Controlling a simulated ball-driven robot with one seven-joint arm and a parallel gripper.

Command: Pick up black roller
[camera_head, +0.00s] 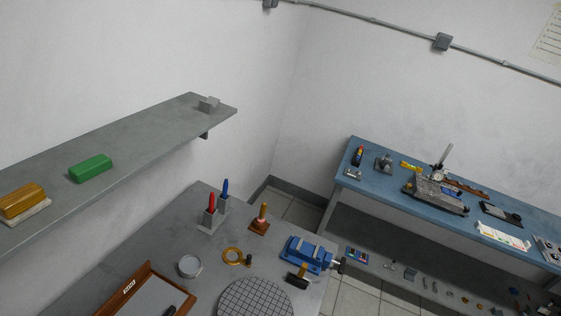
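A black roller-like piece (295,282) with a short wooden handle lies on the grey bench (140,235), near its right edge. It is small in the picture, and I take it to be the black roller. It lies just in front of a blue vise-like tool (308,255) and right of a round gridded plate (255,298). My gripper is not in view, and nothing is seen touching the roller.
The bench also holds a brass ring (232,256), a small dark cylinder (249,260), red (211,202) and blue (225,188) handled tools in a stand, and a wooden tray (130,285). A grey shelf (140,135) overhangs left. A blue table (350,190) stands right.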

